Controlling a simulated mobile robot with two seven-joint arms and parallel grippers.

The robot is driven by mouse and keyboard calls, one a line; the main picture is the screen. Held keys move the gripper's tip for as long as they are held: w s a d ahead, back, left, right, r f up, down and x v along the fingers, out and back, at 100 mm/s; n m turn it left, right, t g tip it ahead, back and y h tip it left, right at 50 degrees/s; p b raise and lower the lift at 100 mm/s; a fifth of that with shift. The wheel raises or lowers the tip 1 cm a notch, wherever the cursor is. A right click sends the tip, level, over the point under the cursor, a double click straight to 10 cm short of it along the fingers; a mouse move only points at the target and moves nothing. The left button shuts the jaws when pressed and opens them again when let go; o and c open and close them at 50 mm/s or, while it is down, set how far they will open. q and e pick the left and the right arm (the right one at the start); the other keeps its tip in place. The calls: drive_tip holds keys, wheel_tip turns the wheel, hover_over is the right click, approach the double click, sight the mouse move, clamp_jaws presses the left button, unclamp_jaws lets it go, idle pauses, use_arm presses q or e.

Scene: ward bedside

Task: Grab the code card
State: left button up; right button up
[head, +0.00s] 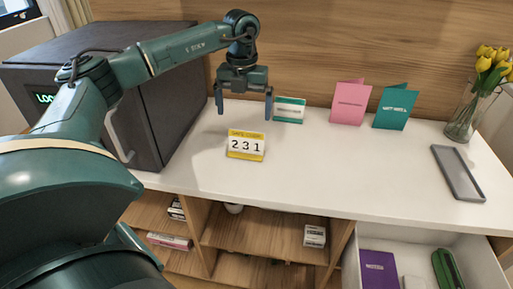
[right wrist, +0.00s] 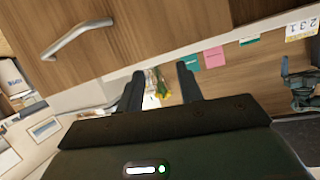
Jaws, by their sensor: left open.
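The code card (head: 245,145) is a small white and yellow card showing 231. It stands on the white counter (head: 330,160), left of the middle in the head view. It also shows at the upper right of the right wrist view (right wrist: 301,29). My left gripper (head: 244,108) is open and empty, fingers pointing down, above and behind the card and apart from it. My right gripper (right wrist: 160,88) shows its two fingers spread apart with nothing between them in the right wrist view.
A dark safe (head: 150,100) with a lit display stands left of the card. A grey tray (head: 458,173) and tulips in a vase (head: 466,115) are right. An open drawer (head: 420,245) juts out below.

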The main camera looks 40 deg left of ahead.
sight(246, 144)
use_arm(q)
drive_tip(key=f+b, duration=0.1)
drive_tip(key=f, duration=1.1)
drive_tip(key=shift+d, duration=0.2)
drive_tip(key=shift+c, duration=0.2)
drive_tip(key=c, duration=0.6)
